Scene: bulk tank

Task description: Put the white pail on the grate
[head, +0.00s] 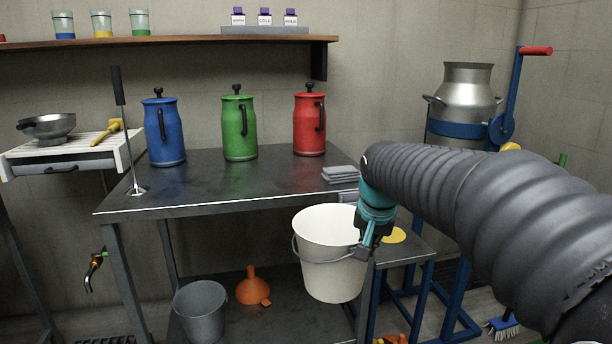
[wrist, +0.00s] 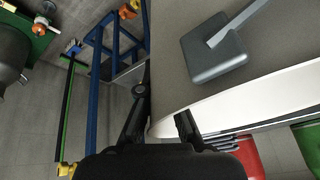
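The white pail (head: 328,265) hangs upright in front of the table's right front corner, above the lower shelf. My gripper (head: 368,240) is at the pail's right rim. In the wrist view, the fingers of my gripper (wrist: 162,125) sit on either side of the rim, shut on the pail (wrist: 195,95). The pail's inside looks empty in the head view; its bottom is hidden. A dark slotted strip that looks like a grate (head: 105,339) shows on the floor at the bottom left, cut off by the picture's edge.
A grey bucket (head: 201,310) and orange funnel (head: 253,288) are on the lower shelf. A blue frame (head: 445,300) bears a metal churn (head: 465,95) at right.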

